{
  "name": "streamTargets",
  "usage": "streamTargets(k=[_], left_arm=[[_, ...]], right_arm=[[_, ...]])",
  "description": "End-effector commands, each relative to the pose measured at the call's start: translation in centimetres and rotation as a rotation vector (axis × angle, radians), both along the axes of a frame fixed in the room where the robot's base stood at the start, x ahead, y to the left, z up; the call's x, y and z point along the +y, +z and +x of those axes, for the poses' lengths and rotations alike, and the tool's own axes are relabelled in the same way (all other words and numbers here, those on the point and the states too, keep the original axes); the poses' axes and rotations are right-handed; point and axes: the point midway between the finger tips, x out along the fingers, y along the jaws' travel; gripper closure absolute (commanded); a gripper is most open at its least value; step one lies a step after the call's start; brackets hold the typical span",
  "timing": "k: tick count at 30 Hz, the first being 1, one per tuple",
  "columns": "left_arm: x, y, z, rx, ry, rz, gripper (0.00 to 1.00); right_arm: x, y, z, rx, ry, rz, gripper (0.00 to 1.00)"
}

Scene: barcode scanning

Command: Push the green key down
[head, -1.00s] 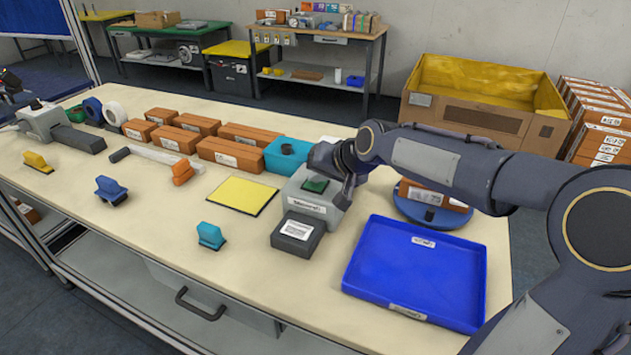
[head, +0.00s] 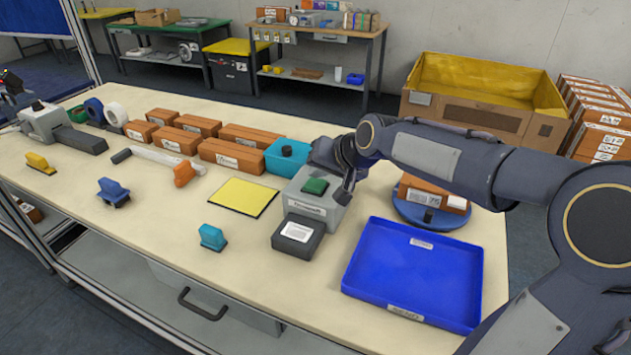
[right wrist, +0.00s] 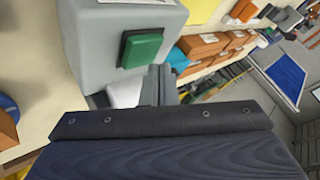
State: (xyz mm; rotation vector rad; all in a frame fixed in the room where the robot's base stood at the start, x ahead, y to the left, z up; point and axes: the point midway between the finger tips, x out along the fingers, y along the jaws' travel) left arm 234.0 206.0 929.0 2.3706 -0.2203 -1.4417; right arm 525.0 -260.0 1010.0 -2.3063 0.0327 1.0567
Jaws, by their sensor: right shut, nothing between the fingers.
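The green key (head: 315,186) sits on top of the grey box-shaped device (head: 330,212) near the middle of the table. In the right wrist view the green key (right wrist: 142,48) stands out from the grey housing, with a dark rim around it. My right gripper (head: 348,192) is shut and empty at the right side of the device, apart from the key. Its closed fingers (right wrist: 160,85) show just beside the key in the right wrist view.
A blue tray (head: 415,268) lies to the right of the device, and a blue turntable (head: 415,213) with a brown box (head: 432,193) stands behind it. A teal container (head: 287,158) is close behind the device. A yellow pad (head: 244,197) lies to its left.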

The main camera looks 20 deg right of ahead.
Motion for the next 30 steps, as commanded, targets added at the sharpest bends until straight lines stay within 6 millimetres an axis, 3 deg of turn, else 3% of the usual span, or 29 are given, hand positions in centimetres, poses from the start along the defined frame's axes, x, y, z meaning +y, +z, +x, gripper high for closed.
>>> streamTargets(k=[5, 19, 30], left_arm=[[0.0, 0.4, 0.0, 0.000, 0.000, 0.000, 0.64], [0.0, 4.2, 0.0, 0.000, 0.000, 0.000, 0.64], [0.0, 4.1, 0.0, 0.000, 0.000, 0.000, 0.64]], right_arm=[[0.0, 0.5, 0.0, -0.001, 0.000, 0.000, 1.00], [0.0, 5.0, 0.0, 0.000, 0.000, 0.000, 1.00], [0.0, 5.0, 0.0, -0.001, -0.001, 0.000, 1.00]])
